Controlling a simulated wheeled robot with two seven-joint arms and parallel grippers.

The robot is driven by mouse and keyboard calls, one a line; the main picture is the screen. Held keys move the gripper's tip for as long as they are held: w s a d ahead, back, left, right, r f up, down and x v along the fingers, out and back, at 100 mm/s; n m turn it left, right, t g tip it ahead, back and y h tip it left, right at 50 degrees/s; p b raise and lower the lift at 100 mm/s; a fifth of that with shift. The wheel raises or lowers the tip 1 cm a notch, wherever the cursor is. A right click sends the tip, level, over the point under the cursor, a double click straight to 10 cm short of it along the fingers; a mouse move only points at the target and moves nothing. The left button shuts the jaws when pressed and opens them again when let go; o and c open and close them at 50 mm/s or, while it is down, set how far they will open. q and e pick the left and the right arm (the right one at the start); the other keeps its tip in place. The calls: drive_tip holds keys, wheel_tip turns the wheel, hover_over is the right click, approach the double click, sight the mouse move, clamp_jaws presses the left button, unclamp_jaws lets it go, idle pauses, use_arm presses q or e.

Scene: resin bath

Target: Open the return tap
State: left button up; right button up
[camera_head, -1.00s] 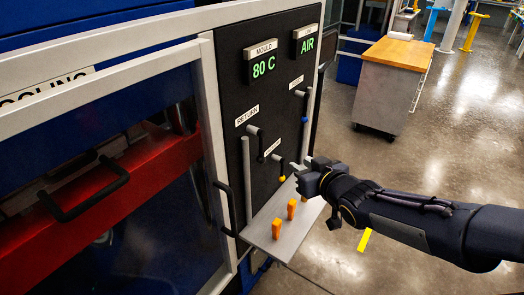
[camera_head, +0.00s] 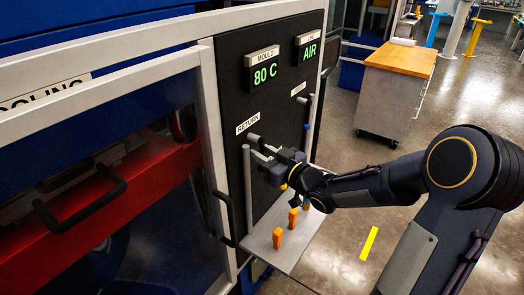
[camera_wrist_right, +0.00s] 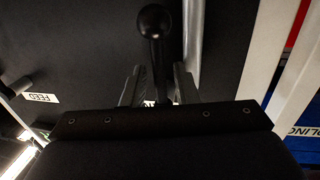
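The return tap (camera_head: 253,137) is on the black panel, under the RETURN label (camera_head: 248,123). Its grey stub shows in the head view; its lever is largely hidden by my right gripper. My right gripper (camera_head: 262,156) is at the panel just below that stub. In the right wrist view, a black lever with a round end (camera_wrist_right: 155,22) runs down between the two spread fingers of my right gripper (camera_wrist_right: 157,88). The fingers look open, one on each side of the lever, with dark gaps beside it. My left gripper is not in view.
A grey shelf (camera_head: 292,262) with orange pegs (camera_head: 277,238) juts out below the panel. A vertical grey pipe (camera_head: 247,190) stands left of my gripper. A FEED label (camera_wrist_right: 40,97) shows in the wrist view. A wooden-topped cabinet (camera_head: 395,90) stands behind, with clear floor around.

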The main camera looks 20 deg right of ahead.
drive_tip(key=shift+w, duration=0.25)
drive_tip(key=shift+a, duration=0.1)
clamp_jaws()
